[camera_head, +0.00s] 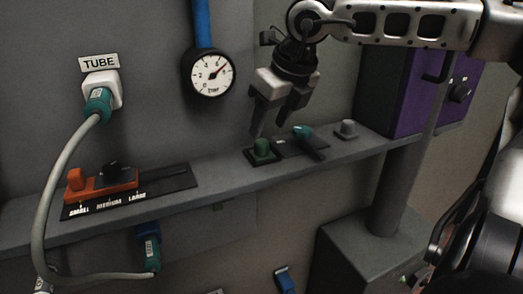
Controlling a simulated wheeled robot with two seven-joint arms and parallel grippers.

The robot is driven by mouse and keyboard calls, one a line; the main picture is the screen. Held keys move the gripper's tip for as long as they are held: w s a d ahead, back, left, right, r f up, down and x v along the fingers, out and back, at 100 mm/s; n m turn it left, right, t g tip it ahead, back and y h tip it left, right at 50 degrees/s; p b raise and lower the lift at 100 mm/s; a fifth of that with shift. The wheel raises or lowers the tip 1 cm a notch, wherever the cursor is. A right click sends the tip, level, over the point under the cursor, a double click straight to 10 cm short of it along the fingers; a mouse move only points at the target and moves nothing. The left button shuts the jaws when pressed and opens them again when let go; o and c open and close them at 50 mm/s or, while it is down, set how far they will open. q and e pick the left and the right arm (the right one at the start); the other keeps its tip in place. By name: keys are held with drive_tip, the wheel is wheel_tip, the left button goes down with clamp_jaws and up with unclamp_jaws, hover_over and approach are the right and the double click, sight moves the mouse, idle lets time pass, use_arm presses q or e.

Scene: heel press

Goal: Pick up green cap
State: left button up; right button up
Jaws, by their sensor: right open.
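A small green cap (261,148) sits on a dark square base on the grey shelf, near the middle of the view. My right gripper (268,128) comes down from the upper right. Its fingers are open and empty, pointing down just above the green cap, and I see no contact. My left gripper does not show.
On the shelf (222,183) a teal-ended dark tool (304,133) and a grey knob (348,129) stand right of the cap. An orange slider unit (100,186) is at left. A gauge (209,73) and a hose (52,185) are on the wall. A purple box (418,92) is at right.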

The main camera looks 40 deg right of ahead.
sight(263, 141)
drive_tip(key=x, duration=0.5)
drive_tip(key=shift+s+a, duration=0.2)
drive_tip(key=shift+s, duration=0.1)
drive_tip(key=c, duration=1.1)
drive_tip(key=shift+o, duration=0.2)
